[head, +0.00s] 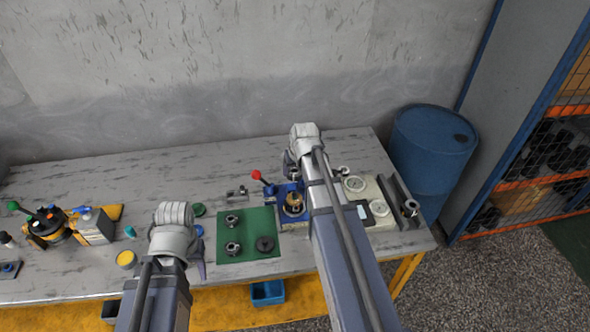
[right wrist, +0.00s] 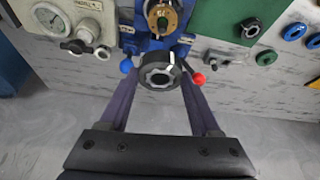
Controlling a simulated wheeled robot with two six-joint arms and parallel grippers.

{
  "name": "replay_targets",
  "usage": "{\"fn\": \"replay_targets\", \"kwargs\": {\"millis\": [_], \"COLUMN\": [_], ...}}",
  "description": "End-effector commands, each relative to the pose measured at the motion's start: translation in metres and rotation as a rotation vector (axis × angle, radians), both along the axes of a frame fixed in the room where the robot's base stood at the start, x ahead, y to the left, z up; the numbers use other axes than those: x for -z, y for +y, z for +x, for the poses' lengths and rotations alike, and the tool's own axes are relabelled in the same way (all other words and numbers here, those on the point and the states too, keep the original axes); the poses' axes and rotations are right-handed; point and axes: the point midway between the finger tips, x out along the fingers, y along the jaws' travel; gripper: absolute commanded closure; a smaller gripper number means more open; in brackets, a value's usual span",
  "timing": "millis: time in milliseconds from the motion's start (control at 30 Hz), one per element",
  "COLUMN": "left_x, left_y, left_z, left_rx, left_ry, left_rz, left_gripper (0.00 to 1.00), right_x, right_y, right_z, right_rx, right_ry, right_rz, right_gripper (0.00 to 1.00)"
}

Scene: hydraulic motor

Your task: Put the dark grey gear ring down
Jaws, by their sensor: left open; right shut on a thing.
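In the right wrist view the dark grey gear ring (right wrist: 160,73) is between the fingertips of my right gripper (right wrist: 160,78), which is shut on it. Just beyond it stands a blue fixture (right wrist: 152,45) with a round brass-coloured part (right wrist: 163,17) in it. The ring looks raised in front of the fixture; its exact height is unclear. In the head view my right gripper (head: 291,166) is mostly hidden by its arm, over the blue fixture (head: 283,217), and I cannot make out the ring. My left gripper (head: 198,258) is open and empty, left of the green mat (head: 250,218).
Two metal gear parts (head: 232,248) and a dark round part (head: 265,244) lie on the mat. A red-knobbed lever (head: 257,175) stands beside the fixture. A gauge panel (head: 378,222) is at the right. A yellow-black device (head: 48,226) stands far left. The table's back left is clear.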

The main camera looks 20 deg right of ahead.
Motion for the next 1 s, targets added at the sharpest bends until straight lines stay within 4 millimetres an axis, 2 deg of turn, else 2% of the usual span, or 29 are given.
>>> {"fn": "replay_targets", "kwargs": {"millis": [267,367,467,700,833,1000], "left_x": [0.000,0.007,0.025,0.077,0.098,0.112], "left_y": [0.000,0.000,0.000,0.000,0.000,0.000], "left_z": [0.000,0.000,0.000,0.000,0.000,0.000], "left_rx": [0.000,0.000,0.000,-0.001,-0.002,-0.002], "left_ry": [0.000,0.000,0.000,0.000,0.000,0.000], "left_rz": [0.000,0.000,0.000,0.000,0.000,0.000], "left_gripper": [0.50,0.50,0.50,0.50,0.50,0.50], "right_x": [0.000,0.007,0.025,0.077,0.098,0.112], "right_y": [0.000,0.004,0.017,0.068,0.091,0.110], "right_z": [0.000,0.002,0.007,0.023,0.029,0.033], "right_rx": [0.000,-0.010,-0.041,-0.158,-0.211,-0.256], "right_ry": [-0.001,-0.001,0.000,0.000,0.000,0.000], "right_rz": [0.000,0.000,0.000,0.000,0.000,0.000], "right_gripper": [1.00,1.00,1.00,1.00,1.00,1.00]}}
